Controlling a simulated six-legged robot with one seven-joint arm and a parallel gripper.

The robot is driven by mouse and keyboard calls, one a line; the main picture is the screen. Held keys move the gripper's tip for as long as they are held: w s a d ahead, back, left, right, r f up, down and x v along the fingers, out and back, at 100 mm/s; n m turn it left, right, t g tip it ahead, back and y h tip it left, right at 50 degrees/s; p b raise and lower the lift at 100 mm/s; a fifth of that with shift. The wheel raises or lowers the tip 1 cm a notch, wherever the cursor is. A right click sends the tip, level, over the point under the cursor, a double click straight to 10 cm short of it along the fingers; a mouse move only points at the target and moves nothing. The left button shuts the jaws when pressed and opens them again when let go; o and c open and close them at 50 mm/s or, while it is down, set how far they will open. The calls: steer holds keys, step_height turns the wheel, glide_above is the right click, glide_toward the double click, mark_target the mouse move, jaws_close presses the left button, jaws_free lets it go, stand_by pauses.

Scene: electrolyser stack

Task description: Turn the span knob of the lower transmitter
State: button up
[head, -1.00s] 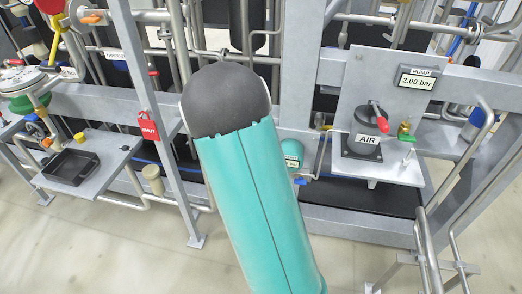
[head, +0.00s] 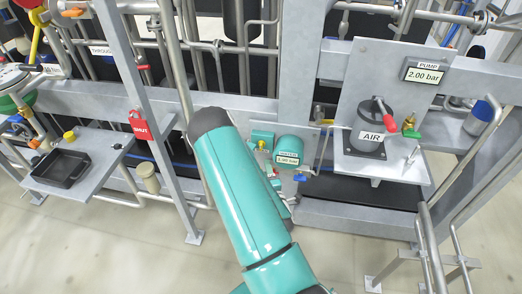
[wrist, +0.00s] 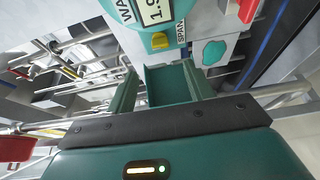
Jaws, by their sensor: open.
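In the wrist view a teal round transmitter (wrist: 125,10) shows at the top, partly cut off. Its label begins "WA" and its display starts with 1.9. A yellow knob (wrist: 159,41) sits just below it, beside a label reading "SPAN" (wrist: 181,36). My gripper (wrist: 161,80) is open and empty, its two fingers apart. The yellow knob lies beyond the fingertips, roughly in line with the gap between them, and looks untouched. In the head view a teal transmitter (head: 290,143) with a small display stands right of my arm. My gripper is mostly hidden there.
A blue-handled valve (head: 299,178) sits below the transmitter. The AIR unit (head: 369,138) with a red lever is to the right, under the PUMP display (head: 425,73). A frame post (head: 150,120) with a red tag (head: 139,125) stands left. A black tray (head: 62,168) lies farther left.

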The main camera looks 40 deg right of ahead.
mark_target(261, 148)
steer(key=x, duration=1)
steer(key=shift+w+d, duration=0.1)
steer(key=shift+w, duration=0.3)
steer(key=c, duration=1)
